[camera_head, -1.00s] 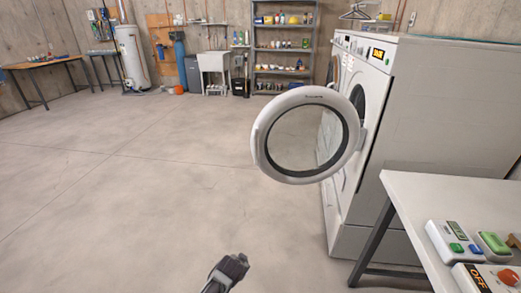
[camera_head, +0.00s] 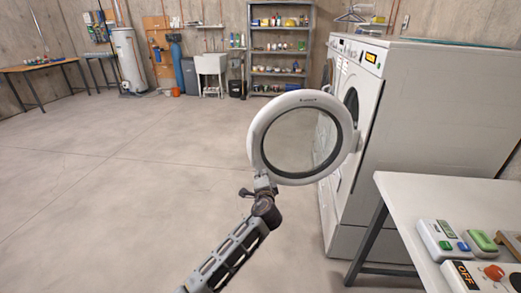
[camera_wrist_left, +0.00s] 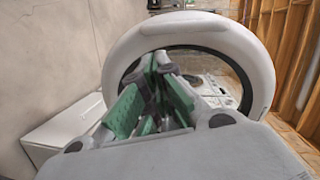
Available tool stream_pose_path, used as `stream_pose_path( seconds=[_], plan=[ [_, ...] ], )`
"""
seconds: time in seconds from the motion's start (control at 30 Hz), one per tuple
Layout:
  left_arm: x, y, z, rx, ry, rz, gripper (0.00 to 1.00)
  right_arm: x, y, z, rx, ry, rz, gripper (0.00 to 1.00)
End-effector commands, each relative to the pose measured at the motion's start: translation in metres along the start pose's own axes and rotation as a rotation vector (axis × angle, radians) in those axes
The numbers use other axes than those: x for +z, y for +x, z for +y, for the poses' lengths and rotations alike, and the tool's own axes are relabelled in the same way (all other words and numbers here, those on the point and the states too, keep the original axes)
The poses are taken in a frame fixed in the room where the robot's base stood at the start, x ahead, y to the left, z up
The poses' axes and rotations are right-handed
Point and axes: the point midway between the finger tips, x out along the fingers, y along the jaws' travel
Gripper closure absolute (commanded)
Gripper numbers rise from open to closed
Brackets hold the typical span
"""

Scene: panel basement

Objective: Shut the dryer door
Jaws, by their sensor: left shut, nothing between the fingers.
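The dryer door (camera_head: 255,134), a round white ring with a glass middle, stands swung out wide from the white dryer (camera_head: 372,93) on the right. Its hinge side is at the dryer's front. My left gripper (camera_head: 262,180) is at the door's lower left rim, shut and empty. In the left wrist view, the shut fingers (camera_wrist_left: 155,62) with green pads lie in front of the door ring (camera_wrist_left: 190,28). I cannot tell whether they touch it. My right gripper does not show.
A white table (camera_head: 425,195) at the right front bears control boxes, one with a red button (camera_head: 494,271). A second machine stands behind the dryer. Shelves (camera_head: 280,50) and a sink (camera_head: 211,70) line the back wall. The floor on the left is clear.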

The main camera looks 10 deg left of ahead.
Motion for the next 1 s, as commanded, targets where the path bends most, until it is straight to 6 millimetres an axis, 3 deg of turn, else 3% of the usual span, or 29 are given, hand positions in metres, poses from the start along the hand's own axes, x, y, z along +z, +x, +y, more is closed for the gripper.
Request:
stream_pose_path(
  seconds=[0.1,0.3,1.0],
  plan=[
    [-0.009,-0.004,-0.019,-0.077,0.108,0.003,1.0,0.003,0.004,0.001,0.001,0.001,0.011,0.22],
    [-0.015,-0.008,-0.034,-0.144,0.21,-0.003,1.0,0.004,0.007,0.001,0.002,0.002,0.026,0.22],
    [-0.018,-0.012,-0.034,-0.15,0.221,-0.005,1.0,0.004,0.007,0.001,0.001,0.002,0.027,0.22]
  ],
)
